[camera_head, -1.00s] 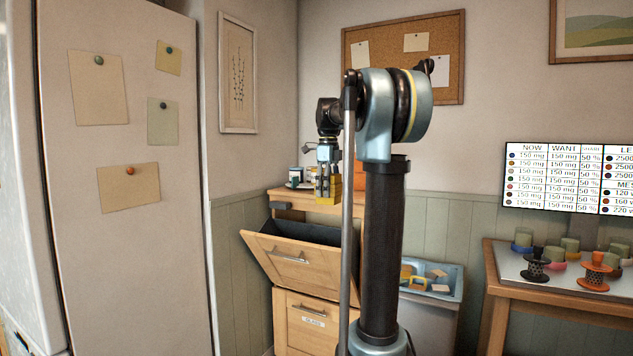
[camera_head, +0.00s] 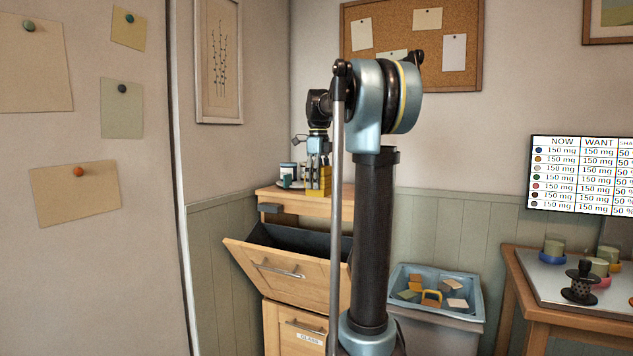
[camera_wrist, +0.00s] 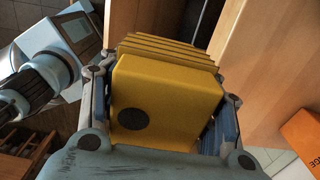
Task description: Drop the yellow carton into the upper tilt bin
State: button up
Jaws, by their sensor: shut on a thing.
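The yellow carton (camera_wrist: 165,90) fills the middle of the wrist view, with a dark round spot on its near face and ridges at its far end. My gripper (camera_wrist: 165,105) is shut on it, one finger on each side. In the head view the carton (camera_head: 318,180) hangs below my gripper (camera_head: 318,163), in line with the cabinet top. The upper tilt bin (camera_head: 287,268) is tilted open, with its dark inside showing. The carton appears above the bin in the picture; its exact depth over the opening I cannot tell.
A lower bin front with a GLASS label (camera_head: 308,337) is shut below. A cup (camera_head: 288,172) stands on the cabinet top (camera_head: 285,197). In the wrist view an orange box (camera_wrist: 302,140) lies at the right.

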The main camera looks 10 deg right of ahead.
notch_tip(320, 180, down, 14)
dwell(1.1)
jog(key=shift+f, duration=0.1)
jog(key=o, duration=1.1)
jog(key=shift+a, duration=0.1)
notch_tip(320, 180, up, 12)
jog(key=shift+f, duration=0.1)
